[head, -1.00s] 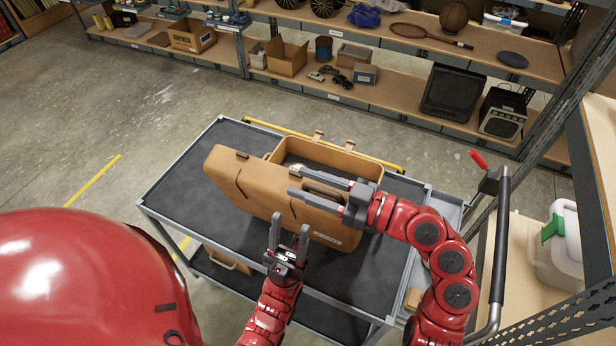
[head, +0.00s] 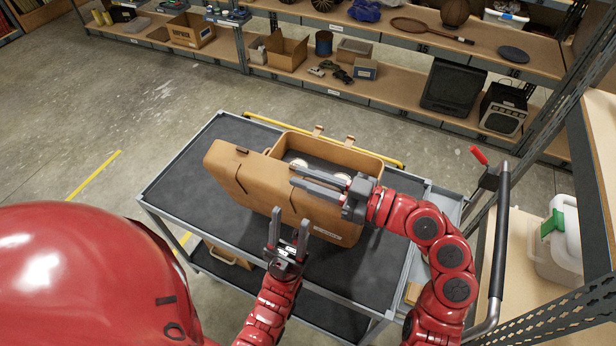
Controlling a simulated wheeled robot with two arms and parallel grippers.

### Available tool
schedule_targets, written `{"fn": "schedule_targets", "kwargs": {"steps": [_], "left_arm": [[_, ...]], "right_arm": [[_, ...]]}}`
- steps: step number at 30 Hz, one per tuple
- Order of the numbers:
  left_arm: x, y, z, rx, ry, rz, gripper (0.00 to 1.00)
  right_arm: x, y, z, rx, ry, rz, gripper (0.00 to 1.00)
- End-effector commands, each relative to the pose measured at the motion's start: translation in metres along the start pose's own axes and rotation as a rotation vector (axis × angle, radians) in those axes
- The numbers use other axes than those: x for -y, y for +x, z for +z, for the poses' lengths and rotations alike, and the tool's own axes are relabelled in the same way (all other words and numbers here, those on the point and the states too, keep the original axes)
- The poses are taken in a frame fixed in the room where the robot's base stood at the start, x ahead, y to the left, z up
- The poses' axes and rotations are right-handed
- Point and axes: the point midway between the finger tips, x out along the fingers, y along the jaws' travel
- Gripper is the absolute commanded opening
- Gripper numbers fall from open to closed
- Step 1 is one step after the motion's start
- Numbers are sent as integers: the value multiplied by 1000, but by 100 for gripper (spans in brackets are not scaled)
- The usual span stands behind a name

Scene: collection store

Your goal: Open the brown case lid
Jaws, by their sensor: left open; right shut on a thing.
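The brown case (head: 365,164) stands on the dark top of a grey cart. Its lid (head: 232,180) is raised and stands tilted at the near side, so the box part behind it is open. Pale round things show inside. My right gripper (head: 293,177) reaches in from the right along the lid's upper edge and is shut on the lid; its fingers partly hide that edge. My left gripper (head: 287,226) is open and empty, fingers pointing up, close in front of the lid's outer face. I cannot tell whether it touches the lid.
The cart top (head: 185,185) is bare left of the case. A yellow bar (head: 265,120) runs along its far edge. A lower shelf holds another brown case (head: 228,256). Storage shelves stand behind, and a shelf with a white container (head: 556,250) is at the right.

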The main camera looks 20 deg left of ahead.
Motion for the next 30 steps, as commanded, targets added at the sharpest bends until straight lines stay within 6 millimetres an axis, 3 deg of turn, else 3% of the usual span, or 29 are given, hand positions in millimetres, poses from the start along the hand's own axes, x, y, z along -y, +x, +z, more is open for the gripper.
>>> {"fn": "schedule_targets", "kwargs": {"steps": [30], "left_arm": [[0, -3, 1, 0, 0, 0, 50]], "right_arm": [[-5, 0, 1, 0, 15, 2, 0]]}}
